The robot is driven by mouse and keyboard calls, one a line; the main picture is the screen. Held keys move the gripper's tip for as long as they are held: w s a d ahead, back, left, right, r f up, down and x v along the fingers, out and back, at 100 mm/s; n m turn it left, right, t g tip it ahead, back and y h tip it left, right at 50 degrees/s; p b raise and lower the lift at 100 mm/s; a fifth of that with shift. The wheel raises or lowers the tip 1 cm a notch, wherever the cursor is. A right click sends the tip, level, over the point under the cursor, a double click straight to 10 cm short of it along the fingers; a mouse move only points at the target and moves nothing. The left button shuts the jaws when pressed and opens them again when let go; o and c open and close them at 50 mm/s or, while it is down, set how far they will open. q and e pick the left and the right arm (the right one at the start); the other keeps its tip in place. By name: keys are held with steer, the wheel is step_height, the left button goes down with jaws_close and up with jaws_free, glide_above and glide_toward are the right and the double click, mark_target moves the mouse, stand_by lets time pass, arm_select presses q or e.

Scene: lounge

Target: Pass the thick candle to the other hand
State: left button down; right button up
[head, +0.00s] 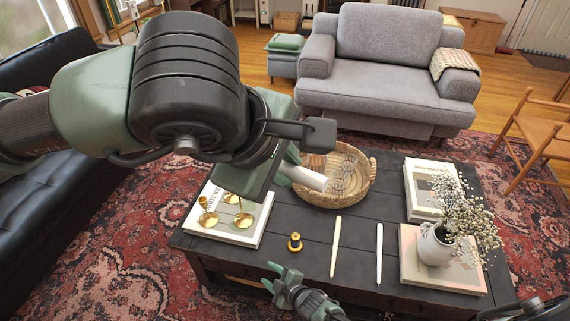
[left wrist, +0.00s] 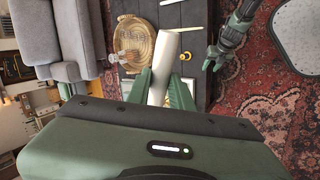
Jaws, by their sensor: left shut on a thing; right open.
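The thick white candle (head: 311,179) is held by my left gripper (head: 289,168) above the dark coffee table, near the wicker basket's front left edge. In the left wrist view the candle (left wrist: 167,57) stands out from between the two green fingers (left wrist: 162,90), which are shut on it. Its held end is partly hidden by the fingers. My right gripper (head: 279,279) is open and empty, low at the table's front edge, apart from the candle. It also shows in the left wrist view (left wrist: 212,58), to the right of the candle.
On the table (head: 310,225) are a round wicker basket (head: 361,190), two thin candles (head: 335,247) (head: 379,253), a small black and gold holder (head: 295,242), brass candlesticks (head: 208,213) on a book, and a white flower vase (head: 434,246). A grey armchair (head: 385,85) stands behind.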

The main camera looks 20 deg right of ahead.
steer(key=s+d+f+m+g+h, duration=0.1)
steer(key=s+d+f+m+g, duration=0.15)
steer(key=s+f, duration=0.55)
steer(key=s+d+f+m+g+h, duration=0.1)
steer(key=s+d+f+m+g, duration=0.25)
steer(key=s, duration=0.75)
steer(key=s+d+f+m+g+h, duration=0.1)
steer(key=s+d+f+m+g, duration=0.1)
steer(key=s, duration=1)
steer(key=s+d+f+m+g+h, duration=0.1)
steer(key=s+d+f, duration=0.3)
steer(key=s, duration=0.8)
steer(key=shift+s+d+f+m+g, duration=0.2)
steer(key=shift+s+f+m+g, duration=0.25)
steer(key=shift+m, duration=0.25)
steer(key=shift+w, duration=0.15)
